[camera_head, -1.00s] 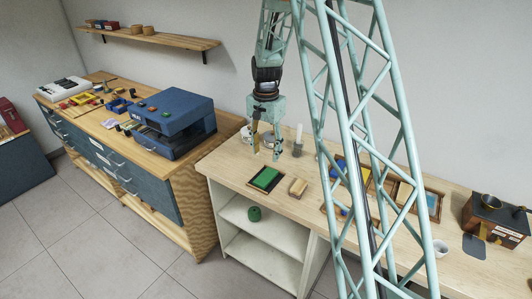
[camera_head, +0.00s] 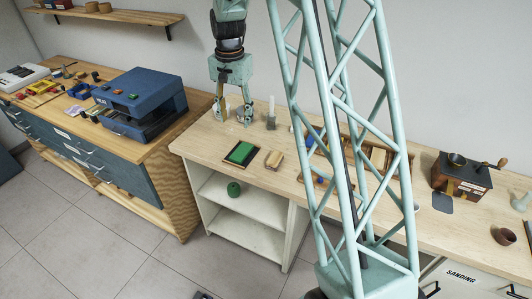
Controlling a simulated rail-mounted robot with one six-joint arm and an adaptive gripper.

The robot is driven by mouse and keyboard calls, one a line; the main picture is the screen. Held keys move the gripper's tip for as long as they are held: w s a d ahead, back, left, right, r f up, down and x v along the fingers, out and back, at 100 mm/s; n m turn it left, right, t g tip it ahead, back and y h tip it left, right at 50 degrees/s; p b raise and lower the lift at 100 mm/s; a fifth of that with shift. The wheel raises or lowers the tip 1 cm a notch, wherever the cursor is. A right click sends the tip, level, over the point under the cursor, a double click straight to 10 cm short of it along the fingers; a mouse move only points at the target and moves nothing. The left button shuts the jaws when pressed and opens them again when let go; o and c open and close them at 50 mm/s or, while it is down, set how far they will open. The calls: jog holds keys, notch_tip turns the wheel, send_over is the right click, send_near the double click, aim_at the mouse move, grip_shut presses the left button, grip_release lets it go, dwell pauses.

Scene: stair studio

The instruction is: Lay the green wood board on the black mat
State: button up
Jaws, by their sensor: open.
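The green wood board (camera_head: 240,152) lies flat near the front edge of the pale wooden counter. A dark border, which looks like the black mat (camera_head: 254,160), shows around it. The board appears to rest on this mat, but its exact fit at the edges is too small to tell. My gripper (camera_head: 232,117) points down behind the board and slightly left of it in the picture. It is apart from the board. Its fingers are spread and nothing shows between them.
A tan block (camera_head: 274,159) lies just right of the board. A pale upright cylinder (camera_head: 271,114) stands behind. Wooden trays (camera_head: 376,157) partly hide behind my lattice column. A blue machine (camera_head: 140,103) stands on the left bench. A wooden grinder box (camera_head: 461,175) stands at right.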

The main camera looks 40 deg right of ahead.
jog(key=s+a+r+n+t, duration=0.1)
jog(key=s+a+r+n, duration=0.1)
jog(key=s+a+r, duration=0.4)
jog(key=s+a+r+n, duration=0.2)
jog(key=s+r, duration=0.6)
jog(key=r, duration=0.1)
jog(key=s+a+r+n+t, duration=0.1)
jog(key=s+a+r+n, duration=0.1)
jog(key=s+a+r, duration=0.45)
jog(key=s+a+r+n, duration=0.2)
jog(key=s, duration=1.1)
jog(key=s+a+r+n+t, duration=0.1)
jog(key=s+a+r+n, duration=0.1)
jog(key=s, duration=1.1)
jog(key=shift+a+r+n, duration=0.25)
jog(key=shift+r+n, duration=0.2)
jog(key=shift+n, duration=0.15)
jog(key=shift+s, duration=0.1)
jog(key=shift+a, duration=0.15)
jog(key=shift+t, duration=0.3)
